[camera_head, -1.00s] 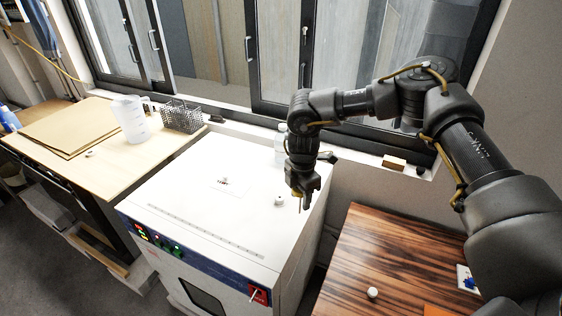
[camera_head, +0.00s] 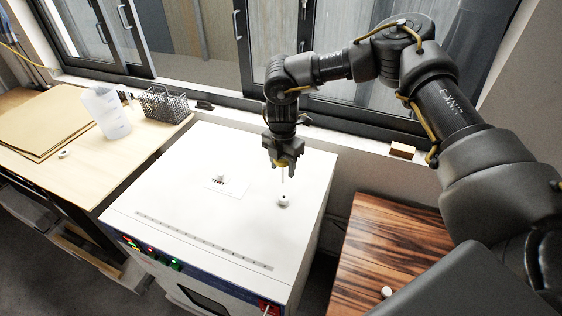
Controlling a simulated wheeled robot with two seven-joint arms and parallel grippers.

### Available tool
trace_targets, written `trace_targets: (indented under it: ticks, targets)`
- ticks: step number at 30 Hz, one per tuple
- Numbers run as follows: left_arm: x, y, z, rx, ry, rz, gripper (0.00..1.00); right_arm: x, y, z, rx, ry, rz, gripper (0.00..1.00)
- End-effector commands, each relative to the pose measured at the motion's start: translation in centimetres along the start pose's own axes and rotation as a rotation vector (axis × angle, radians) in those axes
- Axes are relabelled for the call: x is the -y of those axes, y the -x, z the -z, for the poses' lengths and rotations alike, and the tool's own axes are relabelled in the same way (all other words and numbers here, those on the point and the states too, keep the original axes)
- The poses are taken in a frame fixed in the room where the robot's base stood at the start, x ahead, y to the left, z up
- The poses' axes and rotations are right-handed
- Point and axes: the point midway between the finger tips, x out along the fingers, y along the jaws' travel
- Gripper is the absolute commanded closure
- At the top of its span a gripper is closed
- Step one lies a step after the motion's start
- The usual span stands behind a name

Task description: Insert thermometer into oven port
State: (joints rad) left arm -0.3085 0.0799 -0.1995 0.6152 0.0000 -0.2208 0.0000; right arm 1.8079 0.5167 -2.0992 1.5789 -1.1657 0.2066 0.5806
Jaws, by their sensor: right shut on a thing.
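The white oven (camera_head: 185,205) stands in the middle, with a small round white port (camera_head: 283,201) with a dark centre on its top, towards the right. My right gripper (camera_head: 286,165) is above the port and shut on the thermometer (camera_head: 283,179). The thermometer has a yellowish part at the fingers and a thin pale stem that hangs down, roughly upright. Its tip looks just above the port; I cannot tell whether they touch. My left gripper is not in view.
A second small fitting (camera_head: 220,180) sits on a plate on the oven top. A wooden table (camera_head: 375,255) with a small white cap (camera_head: 386,292) is at right. A bench with a beaker (camera_head: 106,112) and wire basket (camera_head: 166,104) is at left. Windows stand behind.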

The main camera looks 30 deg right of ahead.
Motion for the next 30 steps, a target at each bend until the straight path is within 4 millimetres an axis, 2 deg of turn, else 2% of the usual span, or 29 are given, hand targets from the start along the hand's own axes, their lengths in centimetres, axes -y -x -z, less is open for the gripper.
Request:
trace_targets:
  ticks: [3,6,8,15,24,30]
  targets:
    - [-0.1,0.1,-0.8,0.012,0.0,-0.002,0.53,0.2,0.0,-0.2,0.0,-0.005,0.0,0.77]
    - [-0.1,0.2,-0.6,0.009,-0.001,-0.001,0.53,0.2,0.1,-0.2,-0.002,-0.006,-0.001,0.77]
    - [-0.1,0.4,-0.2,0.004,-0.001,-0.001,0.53,0.2,0.2,-0.2,-0.004,-0.007,-0.004,0.77]
    - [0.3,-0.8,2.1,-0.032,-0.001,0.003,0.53,0.1,-1.5,-0.1,-0.002,-0.002,-0.002,0.77]
    - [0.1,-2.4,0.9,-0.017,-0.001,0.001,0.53,0.0,-4.4,-0.1,-0.002,-0.002,-0.003,0.77]
    - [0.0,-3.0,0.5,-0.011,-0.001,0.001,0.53,0.0,-5.6,-0.1,-0.003,-0.002,-0.003,0.77]
